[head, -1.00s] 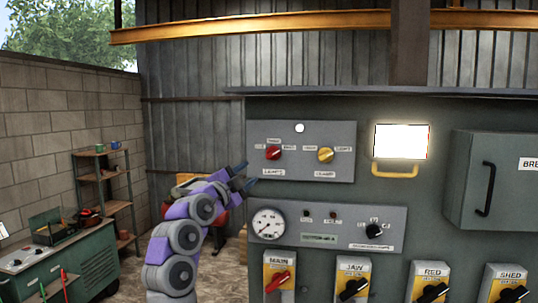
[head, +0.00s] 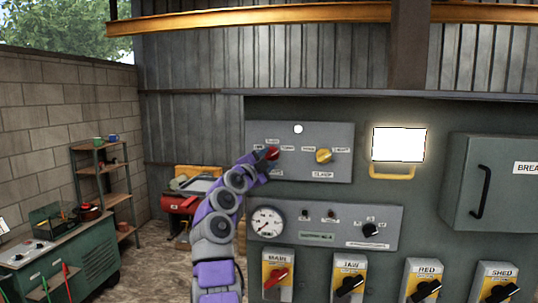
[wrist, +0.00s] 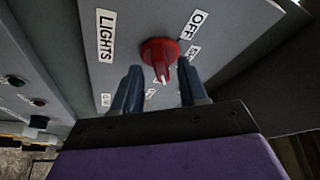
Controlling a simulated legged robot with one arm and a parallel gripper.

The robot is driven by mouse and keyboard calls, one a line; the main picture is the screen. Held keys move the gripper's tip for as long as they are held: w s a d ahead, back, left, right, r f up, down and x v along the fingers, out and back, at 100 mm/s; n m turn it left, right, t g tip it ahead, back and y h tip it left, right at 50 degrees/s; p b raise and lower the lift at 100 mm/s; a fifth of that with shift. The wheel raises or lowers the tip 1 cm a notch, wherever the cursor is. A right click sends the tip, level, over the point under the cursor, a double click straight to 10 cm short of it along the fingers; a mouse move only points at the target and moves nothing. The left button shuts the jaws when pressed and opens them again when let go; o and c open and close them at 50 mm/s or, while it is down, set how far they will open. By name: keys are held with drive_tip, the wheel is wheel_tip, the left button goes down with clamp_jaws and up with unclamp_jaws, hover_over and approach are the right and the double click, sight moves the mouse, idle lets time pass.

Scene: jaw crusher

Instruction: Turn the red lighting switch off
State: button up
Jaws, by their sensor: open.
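The red lighting knob (head: 272,153) is on the upper left of the grey control panel. It also shows in the wrist view (wrist: 158,50), with a LIGHTS label on its left and an OFF label at its upper right. Its white pointer mark faces down toward my gripper in that view, not at OFF. My gripper (wrist: 158,82) is open, with one finger on each side of the knob's pointer end; I see gaps on both sides. In the head view my gripper (head: 262,158) is at the knob and partly covers the panel's left side.
A yellow knob (head: 323,155) is to the right on the same panel. Below are a gauge (head: 267,222), a black knob (head: 371,229) and a row of rotary switches, including a red-handled MAIN switch (head: 277,276). A lit lamp (head: 399,144) with a yellow handle is further right.

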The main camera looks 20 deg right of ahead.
drive_tip(key=shift+p+x, duration=0.35)
drive_tip(key=shift+x, duration=0.65)
drive_tip(key=shift+a, duration=0.1)
clamp_jaws()
